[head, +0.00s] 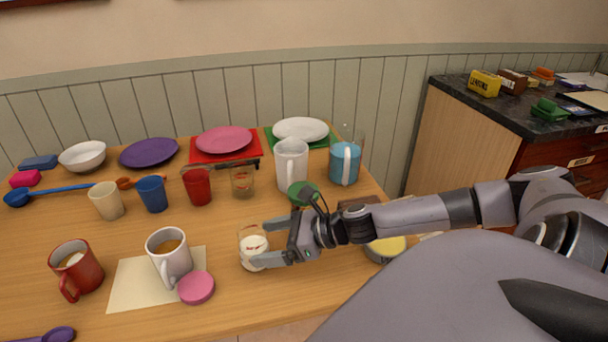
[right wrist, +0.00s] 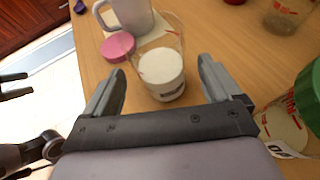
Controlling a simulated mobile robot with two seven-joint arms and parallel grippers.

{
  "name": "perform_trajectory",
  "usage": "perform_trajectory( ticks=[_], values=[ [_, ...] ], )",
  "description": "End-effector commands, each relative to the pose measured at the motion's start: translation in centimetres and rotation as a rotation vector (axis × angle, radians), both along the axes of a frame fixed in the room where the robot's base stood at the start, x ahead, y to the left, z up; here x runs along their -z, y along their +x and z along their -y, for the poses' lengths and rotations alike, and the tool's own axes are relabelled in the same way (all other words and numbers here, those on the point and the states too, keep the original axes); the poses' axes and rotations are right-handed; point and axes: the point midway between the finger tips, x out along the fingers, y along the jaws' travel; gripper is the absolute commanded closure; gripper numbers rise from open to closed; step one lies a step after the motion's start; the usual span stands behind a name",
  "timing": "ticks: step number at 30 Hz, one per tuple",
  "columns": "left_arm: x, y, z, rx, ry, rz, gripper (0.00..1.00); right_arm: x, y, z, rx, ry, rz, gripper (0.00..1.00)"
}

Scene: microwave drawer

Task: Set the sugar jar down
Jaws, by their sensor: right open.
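The sugar jar (head: 253,246) is a clear glass jar with white sugar in it, standing upright on the wooden table, without a lid. It also shows in the right wrist view (right wrist: 162,72). My right gripper (head: 266,244) is open, with one finger on each side of the jar. In the right wrist view the jar is between and just beyond the fingertips, and gaps show beside it. In that view two dark prongs (right wrist: 15,85) at the left edge look like part of my left gripper, but their state is unclear.
A pink round lid (head: 196,287) lies left of the jar by a white mug (head: 170,257) on a paper sheet (head: 128,284). A green-lidded jar (head: 303,192) stands behind my right gripper. Cups and plates fill the back. Bare table lies in front of the jar.

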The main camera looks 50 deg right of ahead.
Motion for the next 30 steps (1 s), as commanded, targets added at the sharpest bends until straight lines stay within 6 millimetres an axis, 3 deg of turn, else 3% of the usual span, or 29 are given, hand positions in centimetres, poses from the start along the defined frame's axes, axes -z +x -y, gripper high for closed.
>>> perform_trajectory(
  ticks=[9,30],
  values=[
    [0.6,0.0,0.1,-0.001,-0.004,-0.004,0.05,-0.7,-1.7,1.1,-0.005,-0.004,-0.002,0.09],
    [-1.4,-0.1,0.0,0.002,0.001,-0.002,0.05,-2.6,-4.5,3.1,-0.005,0.0,-0.003,0.09]
  ],
)
